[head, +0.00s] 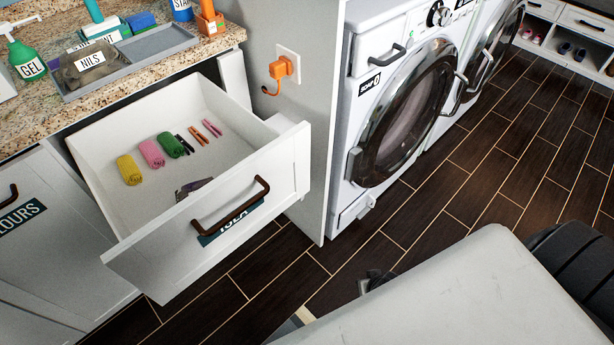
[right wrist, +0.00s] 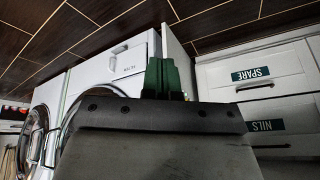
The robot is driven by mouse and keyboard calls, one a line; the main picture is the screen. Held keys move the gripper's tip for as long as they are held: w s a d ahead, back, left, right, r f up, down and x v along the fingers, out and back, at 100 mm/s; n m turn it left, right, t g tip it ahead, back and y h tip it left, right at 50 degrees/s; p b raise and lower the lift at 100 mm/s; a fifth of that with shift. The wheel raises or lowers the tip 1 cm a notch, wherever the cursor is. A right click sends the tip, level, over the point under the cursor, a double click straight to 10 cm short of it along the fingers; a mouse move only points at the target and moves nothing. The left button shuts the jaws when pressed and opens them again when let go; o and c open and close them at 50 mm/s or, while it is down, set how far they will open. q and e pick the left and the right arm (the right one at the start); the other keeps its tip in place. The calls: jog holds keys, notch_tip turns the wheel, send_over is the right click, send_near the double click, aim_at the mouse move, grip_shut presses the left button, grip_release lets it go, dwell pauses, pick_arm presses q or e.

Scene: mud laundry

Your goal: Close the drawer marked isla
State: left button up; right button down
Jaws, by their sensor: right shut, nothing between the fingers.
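The drawer marked ISLA (head: 150,262) is pulled well out of the cabinet in the head view. Its white front has a dark bar handle (head: 232,207) that partly covers the teal label (head: 222,232). Inside lie rolled yellow, pink and green cloths, clothespins and a small dark item. My right gripper shows in the right wrist view, its dark green fingers (right wrist: 168,78) together and empty. The ISLA drawer cannot be made out there. In the head view a pale part of my body fills the lower right, apart from the drawer. My left gripper is out of sight.
A granite counter (head: 28,110) with a grey tray and bottles is above the drawer. A washing machine (head: 385,20) stands to the right, past a side panel with an orange plug (head: 281,68). Closed SPARE (right wrist: 250,74) and NILS (right wrist: 262,126) drawers appear inverted.

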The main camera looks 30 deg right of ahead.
jog(key=w+d+r+m+t+y+p, duration=0.1)
jog(key=w+r+m+t, duration=0.15)
jog(key=w+r, duration=0.55)
jog(key=w+r+m+t+p, duration=0.1)
jog(key=w+r+m, duration=0.25)
jog(key=r, duration=0.75)
jog(key=a+r+m+y, duration=0.1)
jog(key=a+r+m, duration=0.15)
jog(key=r, duration=0.65)
jog(key=a+r+m+y, duration=0.2)
jog(key=a+r, duration=0.2)
jog(key=r, duration=0.4)
jog(key=b, duration=0.1)
send_near(299, 179)
jog(key=shift+t, duration=0.45)
jog(key=w+f, duration=0.1)
jog(key=w+a+f, duration=0.1)
jog(key=f, duration=0.1)
jog(key=w+f, duration=0.1)
jog(key=shift+a+f, duration=0.2)
jog(key=shift+f, duration=0.2)
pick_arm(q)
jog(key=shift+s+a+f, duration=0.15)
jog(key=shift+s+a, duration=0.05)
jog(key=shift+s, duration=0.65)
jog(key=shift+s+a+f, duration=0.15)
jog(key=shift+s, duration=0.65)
pick_arm(e)
jog(key=shift+w+a, duration=0.2)
jog(key=shift+w, duration=0.3)
